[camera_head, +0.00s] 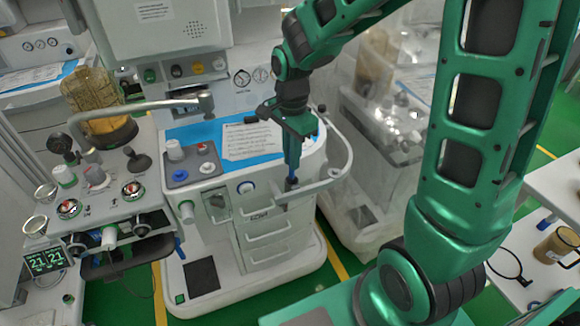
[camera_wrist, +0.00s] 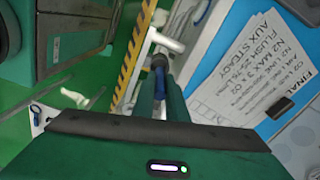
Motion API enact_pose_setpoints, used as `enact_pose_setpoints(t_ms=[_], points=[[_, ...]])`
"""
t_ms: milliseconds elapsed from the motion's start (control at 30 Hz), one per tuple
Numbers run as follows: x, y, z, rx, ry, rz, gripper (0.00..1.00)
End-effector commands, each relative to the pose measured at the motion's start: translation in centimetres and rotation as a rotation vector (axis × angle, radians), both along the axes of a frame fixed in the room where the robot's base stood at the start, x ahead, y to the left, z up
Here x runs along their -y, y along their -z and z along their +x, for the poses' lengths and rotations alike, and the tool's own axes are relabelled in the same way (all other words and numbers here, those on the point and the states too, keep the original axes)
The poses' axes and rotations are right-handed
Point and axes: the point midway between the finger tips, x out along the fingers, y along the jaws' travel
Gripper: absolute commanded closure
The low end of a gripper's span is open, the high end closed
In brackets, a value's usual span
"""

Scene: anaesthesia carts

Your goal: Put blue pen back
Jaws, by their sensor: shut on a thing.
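The blue pen (camera_head: 292,181) is mostly hidden between the fingers of my gripper (camera_head: 291,172). A small blue part of the pen shows below the fingertips in the head view, and its blue end (camera_wrist: 159,62) shows in the wrist view. My gripper points down, with its fingers close together on the pen. It is at the front right of the anaesthesia cart (camera_head: 262,196), near the curved white rail (camera_head: 322,183). I cannot tell whether the pen touches the rail. The pen's full length is hidden.
The cart's blue top (camera_head: 195,133) holds a printed white sheet (camera_head: 252,140) just behind my gripper. Knobs and a metal arm (camera_head: 135,108) stand to the left. A plastic-covered cart (camera_head: 385,130) is close on the right. A white table (camera_head: 530,240) stands at far right.

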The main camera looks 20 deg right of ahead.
Motion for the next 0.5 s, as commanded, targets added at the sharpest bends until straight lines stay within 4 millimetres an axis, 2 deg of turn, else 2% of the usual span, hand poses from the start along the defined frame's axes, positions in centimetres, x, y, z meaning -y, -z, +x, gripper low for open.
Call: enact_pose_setpoints(t_ms=[233, 500], points=[[0.0, 3.3, -0.1, -0.005, 0.000, -0.001, 1.00], [0.0, 3.8, 0.0, -0.001, 0.000, 0.000, 1.00]])
